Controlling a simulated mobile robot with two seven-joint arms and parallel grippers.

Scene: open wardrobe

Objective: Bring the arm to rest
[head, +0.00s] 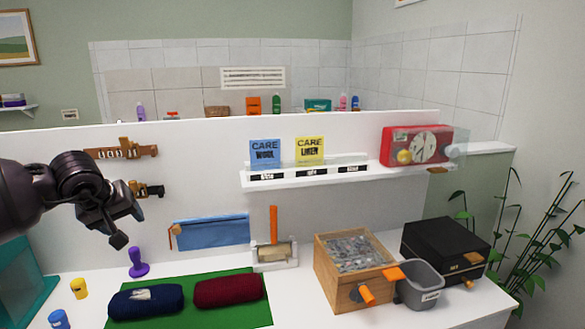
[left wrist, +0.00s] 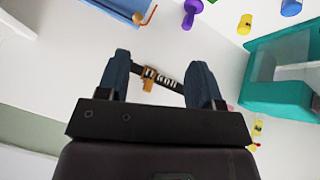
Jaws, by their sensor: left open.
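My left gripper (head: 122,228) comes in from the left in the head view, raised above the left part of the white counter. Its two fingers stand apart in the left wrist view (left wrist: 160,85), with nothing held between them. A brown rack (left wrist: 165,79) on the wall shows beyond the gap between the fingers. My right gripper is in neither view.
Below the left gripper are a purple object (head: 138,264), a green mat (head: 240,313) with a dark blue and a red bundle, and a teal bin (head: 22,275). A wooden box (head: 345,285), grey bin (head: 422,285) and black box (head: 440,245) stand right.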

